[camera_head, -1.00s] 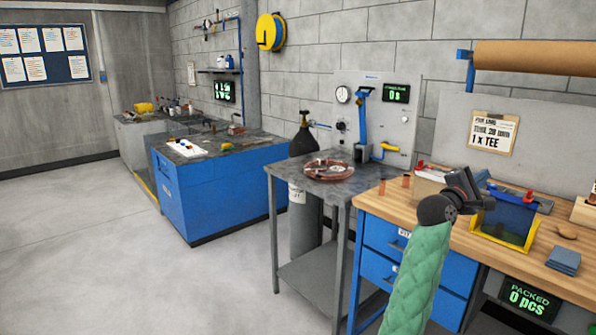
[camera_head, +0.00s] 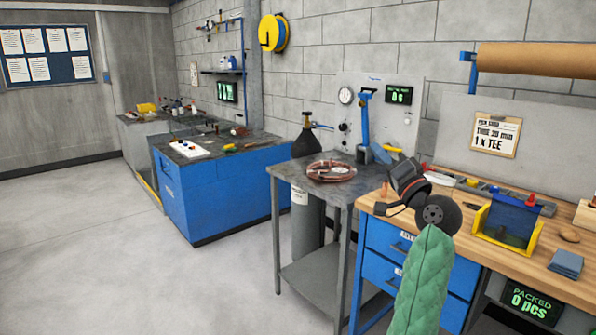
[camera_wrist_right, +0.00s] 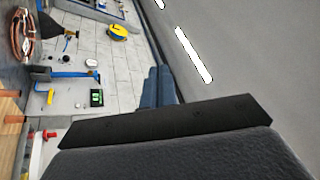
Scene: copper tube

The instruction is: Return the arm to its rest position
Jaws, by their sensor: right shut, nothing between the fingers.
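My right gripper (camera_head: 402,184) is raised over the left end of the wooden workbench (camera_head: 381,208), with its green-sleeved arm coming up from below. Its fingers also show in the right wrist view (camera_wrist_right: 161,82), side by side and shut, with nothing between them. The gripper is apart from the bench things and hides part of the bench behind it. My left gripper is not in view.
A copper coil (camera_head: 331,172) lies on the grey metal table (camera_head: 291,178) left of the bench. A blue-and-yellow bin (camera_head: 509,221) stands on the bench, right of my arm. A blue lever press (camera_head: 364,121) stands behind. Open floor lies at the left.

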